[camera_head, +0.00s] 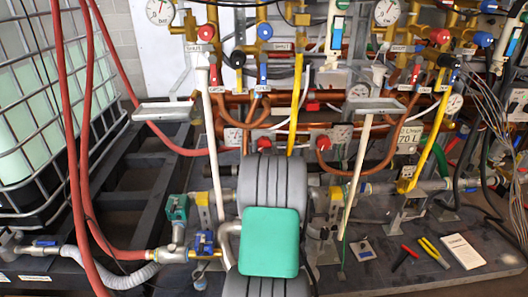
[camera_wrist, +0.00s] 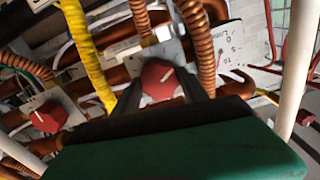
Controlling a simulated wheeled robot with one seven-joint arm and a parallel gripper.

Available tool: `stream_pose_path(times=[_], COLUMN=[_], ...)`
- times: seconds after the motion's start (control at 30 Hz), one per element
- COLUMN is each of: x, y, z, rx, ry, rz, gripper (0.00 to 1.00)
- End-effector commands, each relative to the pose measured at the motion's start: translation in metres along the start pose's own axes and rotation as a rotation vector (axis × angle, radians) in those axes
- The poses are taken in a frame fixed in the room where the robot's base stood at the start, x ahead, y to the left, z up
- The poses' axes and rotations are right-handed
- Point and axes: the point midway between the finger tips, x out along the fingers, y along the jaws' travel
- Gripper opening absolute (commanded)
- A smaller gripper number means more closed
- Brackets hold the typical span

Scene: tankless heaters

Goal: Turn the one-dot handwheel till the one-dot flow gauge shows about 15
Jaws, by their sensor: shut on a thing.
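A red handwheel (camera_wrist: 158,82) with a pale mark sits between the fingers of my gripper (camera_wrist: 160,90) in the wrist view. The gripper is shut on it. In the head view this handwheel (camera_head: 264,143) shows just above my arm, which hides the fingers. A second red handwheel (camera_head: 323,143) is to its right, and also shows in the wrist view (camera_wrist: 48,117). A white plate (camera_wrist: 230,42) with small marks is beside the held wheel. Round gauges (camera_head: 160,11) and (camera_head: 387,11) are at the top. Dot marks and exact readings are too small to tell.
Copper pipes, a yellow hose (camera_head: 297,95) and white pipes (camera_head: 213,145) crowd around the wheels. A caged tank (camera_head: 40,110) and red hoses stand at the left. Pliers (camera_head: 434,252) and a white booklet (camera_head: 462,251) lie on the bench at the right.

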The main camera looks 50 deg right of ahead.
Motion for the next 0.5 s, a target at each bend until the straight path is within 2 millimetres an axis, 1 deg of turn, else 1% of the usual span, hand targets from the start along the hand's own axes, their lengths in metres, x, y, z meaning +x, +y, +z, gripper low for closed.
stream_pose_path(times=[0.3,0.33,0.4,0.5], x=[-0.0006,-0.0006,-0.0005,-0.0004], y=[0.0009,0.0009,0.0007,0.0001], z=[0.0007,0.0007,0.0006,0.0005], rx=[0.020,0.020,0.019,0.019], ry=[-0.003,-0.003,-0.002,-0.002], rz=[0.002,0.002,0.002,0.001], gripper=[0.11,0.54,0.59,0.61])
